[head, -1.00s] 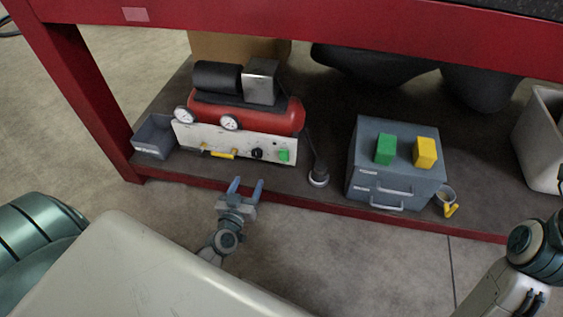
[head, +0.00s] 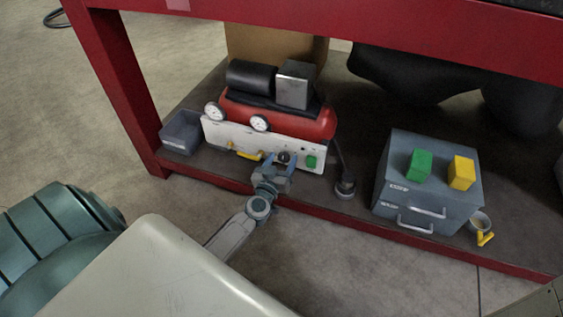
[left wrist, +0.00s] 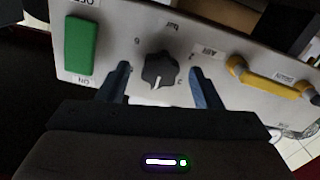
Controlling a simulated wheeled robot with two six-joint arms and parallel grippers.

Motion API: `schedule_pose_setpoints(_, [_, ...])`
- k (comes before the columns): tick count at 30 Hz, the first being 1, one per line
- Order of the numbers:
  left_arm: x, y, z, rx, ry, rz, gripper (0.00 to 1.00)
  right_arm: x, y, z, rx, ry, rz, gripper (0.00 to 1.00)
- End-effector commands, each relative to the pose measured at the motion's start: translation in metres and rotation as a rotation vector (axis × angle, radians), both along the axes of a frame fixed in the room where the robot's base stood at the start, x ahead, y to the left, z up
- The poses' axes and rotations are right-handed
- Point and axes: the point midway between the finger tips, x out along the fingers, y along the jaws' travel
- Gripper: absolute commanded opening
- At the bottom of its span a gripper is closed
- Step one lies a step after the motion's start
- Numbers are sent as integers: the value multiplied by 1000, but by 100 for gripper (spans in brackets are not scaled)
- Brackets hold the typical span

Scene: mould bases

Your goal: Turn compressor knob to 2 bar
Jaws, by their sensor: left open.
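The red compressor (head: 315,122) stands on the low shelf with a white front panel (head: 222,133). Its black knob (head: 284,157) sits on that panel, left of the green switch (head: 311,162). My left gripper (head: 272,160) is open in front of the panel, its blue fingers pointing at the knob. In the left wrist view the knob (left wrist: 160,70) lies between and just beyond the two fingertips (left wrist: 160,68); I cannot tell whether they touch it. A pale pointer mark shows at the knob's lower edge, and small numbers surround it. My right gripper is not in view.
Two round gauges (head: 260,123) and a yellow handle (head: 248,156) are on the compressor. A grey bin (head: 181,132) stands to its left. The red shelf edge runs below.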

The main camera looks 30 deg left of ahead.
Motion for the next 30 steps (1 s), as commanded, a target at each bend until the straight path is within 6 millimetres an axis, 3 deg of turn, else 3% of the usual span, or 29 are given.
schedule_pose_setpoints(9, [2,1,0,0,0,0,59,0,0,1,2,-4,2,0])
schedule_pose_setpoints(16, [2,0,0,0,0,0,15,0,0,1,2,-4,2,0])
schedule_pose_setpoints(30, [2,1,0,-103,-22,1,15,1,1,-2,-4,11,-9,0])
